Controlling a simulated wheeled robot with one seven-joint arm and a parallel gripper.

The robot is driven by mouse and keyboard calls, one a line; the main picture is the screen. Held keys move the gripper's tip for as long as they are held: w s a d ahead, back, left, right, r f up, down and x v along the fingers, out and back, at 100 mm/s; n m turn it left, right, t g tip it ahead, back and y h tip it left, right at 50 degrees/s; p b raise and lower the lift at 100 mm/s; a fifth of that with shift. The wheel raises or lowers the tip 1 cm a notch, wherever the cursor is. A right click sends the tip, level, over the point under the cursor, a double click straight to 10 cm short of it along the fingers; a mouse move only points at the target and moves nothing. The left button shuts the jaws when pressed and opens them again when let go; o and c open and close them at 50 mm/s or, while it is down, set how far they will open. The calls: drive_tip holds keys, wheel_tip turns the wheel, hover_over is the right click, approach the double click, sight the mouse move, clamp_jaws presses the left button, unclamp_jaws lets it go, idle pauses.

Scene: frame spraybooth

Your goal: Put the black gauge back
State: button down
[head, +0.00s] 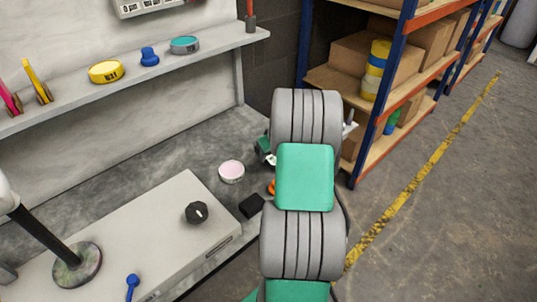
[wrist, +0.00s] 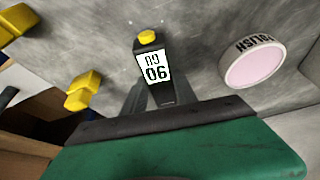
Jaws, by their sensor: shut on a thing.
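The black gauge (wrist: 144,40) shows in the wrist view, with a white label with dark characters that appear upside down and a yellow cap at its far end. My gripper (wrist: 152,95) is shut on it, the grey fingers running along its sides. In the head view my arm covers most of my gripper; a green and white part of it (head: 264,147) shows over the bench's right end. The gauge cannot be made out for sure there. A small black block (head: 251,205) lies near the bench's front edge.
A round pink-topped tin (head: 231,171) stands on the bench, close beside the gauge in the wrist view (wrist: 253,62). Yellow blocks (wrist: 84,91) are at left there. A grey case (head: 160,235) bears a black knob (head: 196,212). A wall shelf (head: 215,46) holds several small items; a rack (head: 395,75) stands right.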

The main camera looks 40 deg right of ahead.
drive_tip(key=shift+f, duration=0.45)
drive_tip(key=c, duration=0.9)
unclamp_jaws()
drive_tip(key=p+v, duration=0.1)
drive_tip(key=v, duration=0.6)
drive_tip(key=shift+s+r, duration=0.15)
drive_tip(key=shift+r, duration=0.45)
drive_tip(key=s+a+r+n+p, duration=0.1)
drive_tip(key=s+a+r+p, duration=0.2)
drive_tip(key=a+r+p, duration=1.45)
drive_tip(key=s+a+r+p, duration=0.2)
drive_tip(key=s+a+r, duration=0.3)
drive_tip(key=a, duration=0.3)
drive_tip(key=s+a+r+g+p, duration=0.1)
drive_tip(key=s+a+r, duration=0.5)
drive_tip(key=a, duration=0.3)
drive_tip(key=shift+s+r+n+y+p, duration=0.2)
drive_tip(key=shift+r+n+y+p, duration=0.15)
drive_tip(key=shift+r, duration=0.25)
